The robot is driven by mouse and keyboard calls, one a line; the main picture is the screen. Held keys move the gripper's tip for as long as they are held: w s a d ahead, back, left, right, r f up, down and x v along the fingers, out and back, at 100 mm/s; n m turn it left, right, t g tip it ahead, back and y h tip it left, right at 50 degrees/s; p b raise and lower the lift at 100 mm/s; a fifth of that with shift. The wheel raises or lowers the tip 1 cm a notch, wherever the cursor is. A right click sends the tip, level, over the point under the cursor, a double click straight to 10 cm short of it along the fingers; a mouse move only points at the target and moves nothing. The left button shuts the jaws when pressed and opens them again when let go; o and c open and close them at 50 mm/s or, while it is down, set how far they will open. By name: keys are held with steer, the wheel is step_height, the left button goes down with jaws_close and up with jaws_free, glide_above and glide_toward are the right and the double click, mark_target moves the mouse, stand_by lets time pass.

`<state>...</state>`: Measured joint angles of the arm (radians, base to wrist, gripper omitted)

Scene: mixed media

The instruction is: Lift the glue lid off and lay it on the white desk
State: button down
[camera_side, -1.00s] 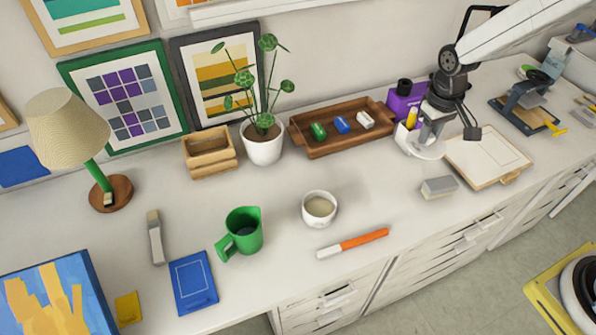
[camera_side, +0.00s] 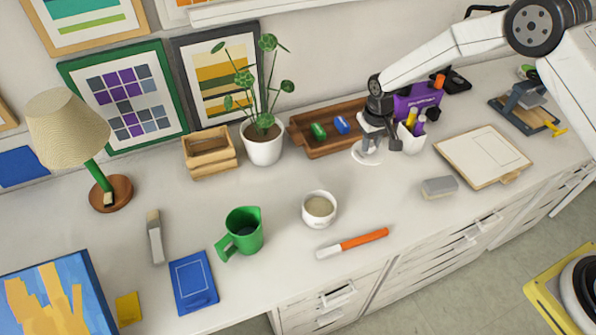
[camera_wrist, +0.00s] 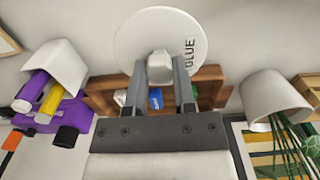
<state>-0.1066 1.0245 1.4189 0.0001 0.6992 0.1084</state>
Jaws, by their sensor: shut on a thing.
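The glue lid is a white disc with a knob, marked "GLUE" in the wrist view (camera_wrist: 150,35). My gripper (camera_wrist: 160,72) is shut on its knob. In the side view, the lid (camera_side: 363,156) hangs under my gripper (camera_side: 371,138), in front of the wooden tray and left of the white cup. Whether the lid touches the white desk (camera_side: 285,225) or is just above it, I cannot tell.
A white cup (camera_side: 412,144) with yellow and purple markers stands right of the lid, before a purple box (camera_side: 415,97). A wooden tray (camera_side: 318,148) with erasers lies behind, a potted plant (camera_side: 263,148) left. Desk in front, towards the white bowl (camera_side: 319,208), is clear.

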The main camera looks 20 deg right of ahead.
steer(key=shift+w+a+f, duration=0.2)
steer(key=shift+w+f, duration=0.05)
steer(key=shift+f, duration=0.25)
steer(key=shift+f, duration=3.7)
steer(key=shift+f, duration=0.65)
steer(key=c, duration=0.8)
jaws_free()
steer(key=shift+o, duration=0.2)
steer(key=o, duration=0.6)
steer(key=shift+c, duration=0.2)
